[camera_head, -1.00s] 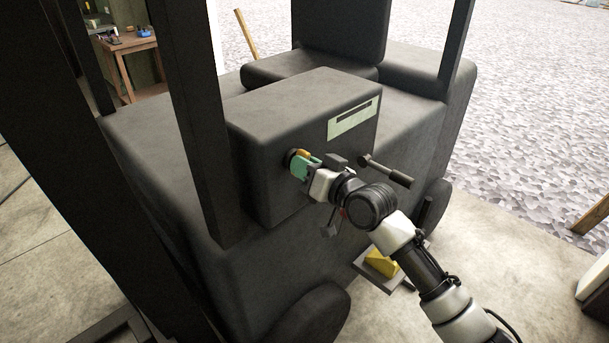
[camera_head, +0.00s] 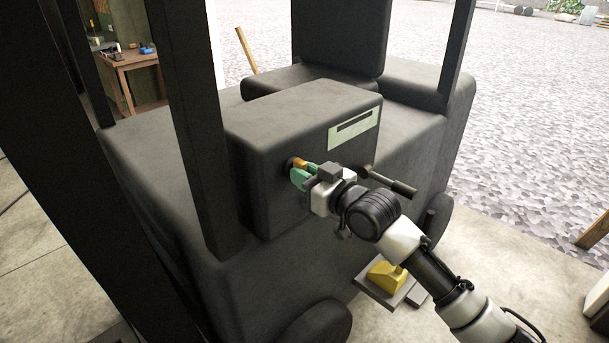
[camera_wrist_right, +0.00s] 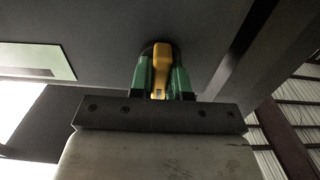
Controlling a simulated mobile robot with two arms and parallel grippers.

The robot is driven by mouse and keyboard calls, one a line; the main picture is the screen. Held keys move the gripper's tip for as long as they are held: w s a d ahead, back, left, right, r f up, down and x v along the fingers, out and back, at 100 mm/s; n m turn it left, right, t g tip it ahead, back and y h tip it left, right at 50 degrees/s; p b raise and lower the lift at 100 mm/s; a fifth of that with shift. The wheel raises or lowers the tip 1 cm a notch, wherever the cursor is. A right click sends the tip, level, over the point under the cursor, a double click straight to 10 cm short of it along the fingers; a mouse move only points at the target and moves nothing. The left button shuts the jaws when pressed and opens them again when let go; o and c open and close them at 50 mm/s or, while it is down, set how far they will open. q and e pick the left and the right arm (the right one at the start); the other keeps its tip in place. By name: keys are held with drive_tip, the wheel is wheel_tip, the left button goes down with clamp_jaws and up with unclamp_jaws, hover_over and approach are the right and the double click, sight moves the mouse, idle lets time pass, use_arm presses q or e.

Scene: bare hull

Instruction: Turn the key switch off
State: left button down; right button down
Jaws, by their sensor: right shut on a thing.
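The key switch (camera_head: 298,163) is a small orange-yellow key on a dark round base, on the front face of the dark dashboard box. My right gripper (camera_head: 301,175), with green fingers, is shut on the key. In the right wrist view the yellow key (camera_wrist_right: 161,70) stands between the two green fingers (camera_wrist_right: 160,82), one on each side. The fingers hide part of the key and its base. My left gripper is not in view.
A dark lever (camera_head: 390,181) sticks out of the box to the right of my right gripper. A pale panel with a dark slot (camera_head: 353,129) is above. A yellow pedal (camera_head: 386,276) sits low down. A dark post (camera_head: 190,110) stands left of the box.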

drive_tip(key=shift+f, duration=0.1)
drive_tip(key=c, duration=1.1)
unclamp_jaws()
drive_tip(key=b+v, duration=0.2)
drive_tip(key=v, duration=0.9)
drive_tip(key=shift+b, duration=0.35)
drive_tip(key=shift+a, duration=0.1)
